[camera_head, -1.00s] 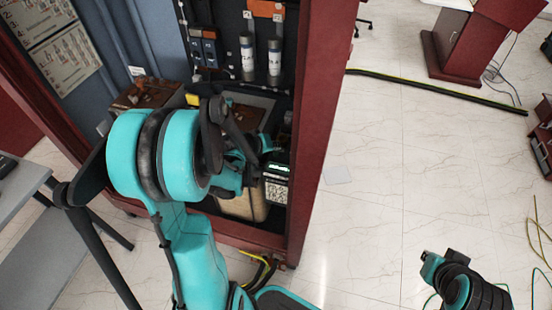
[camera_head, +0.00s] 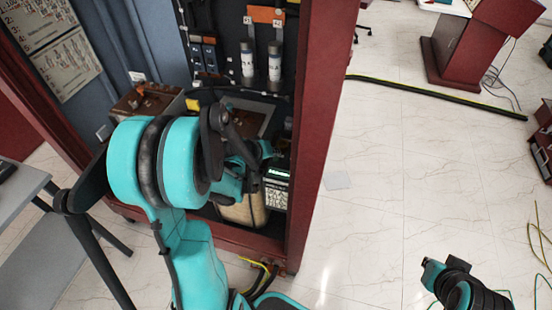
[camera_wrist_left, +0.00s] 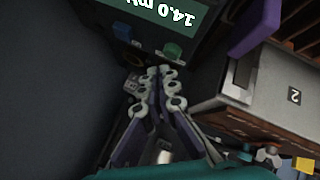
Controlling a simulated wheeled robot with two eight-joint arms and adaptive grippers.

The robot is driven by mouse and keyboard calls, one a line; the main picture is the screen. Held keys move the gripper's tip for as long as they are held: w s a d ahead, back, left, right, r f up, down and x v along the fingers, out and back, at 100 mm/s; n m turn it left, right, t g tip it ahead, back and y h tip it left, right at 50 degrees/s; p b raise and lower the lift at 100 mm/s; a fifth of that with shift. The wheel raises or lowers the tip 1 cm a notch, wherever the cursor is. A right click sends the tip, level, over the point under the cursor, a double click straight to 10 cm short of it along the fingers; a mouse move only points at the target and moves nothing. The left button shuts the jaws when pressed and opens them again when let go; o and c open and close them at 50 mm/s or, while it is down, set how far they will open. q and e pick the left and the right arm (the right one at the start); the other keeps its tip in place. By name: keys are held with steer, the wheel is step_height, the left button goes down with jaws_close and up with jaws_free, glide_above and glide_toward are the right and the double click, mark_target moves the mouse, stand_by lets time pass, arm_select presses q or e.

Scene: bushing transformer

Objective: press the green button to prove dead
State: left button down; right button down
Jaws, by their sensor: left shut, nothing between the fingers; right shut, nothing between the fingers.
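A dark meter with a lit green display (camera_wrist_left: 165,12) reading 14.0 mV, upside down, is at the top of the left wrist view. The green button (camera_wrist_left: 173,50) is just below the display. My left gripper (camera_wrist_left: 160,72) is shut and empty, its tips close below the button; I cannot tell whether they touch it. In the head view the meter (camera_head: 277,185) stands inside the cabinet, and my left gripper (camera_head: 262,152) is beside it, partly hidden by my arm. My right gripper (camera_head: 434,271) is at the lower right over open floor, away from the cabinet.
A second, bluish button (camera_wrist_left: 122,31) is to the left of the green one. A brown-and-grey box marked 2 (camera_wrist_left: 265,100) is close on the right. The red cabinet post (camera_head: 325,110) stands right of the meter.

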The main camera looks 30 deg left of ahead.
mark_target(274, 161)
arm_select(q)
steer(key=shift+f, duration=0.1)
stand_by(0.4)
steer(key=shift+f+b, duration=0.35)
steer(key=shift+b, duration=0.1)
steer(key=shift+f+b, duration=0.4)
steer(key=shift+f, duration=0.05)
stand_by(0.5)
steer(key=shift+r, duration=0.15)
steer(key=shift+r+p, duration=0.7)
steer(key=shift+r, duration=0.1)
step_height(274, 161, up, 5)
steer(key=p, duration=0.4)
steer(key=shift+f, duration=0.1)
stand_by(0.8)
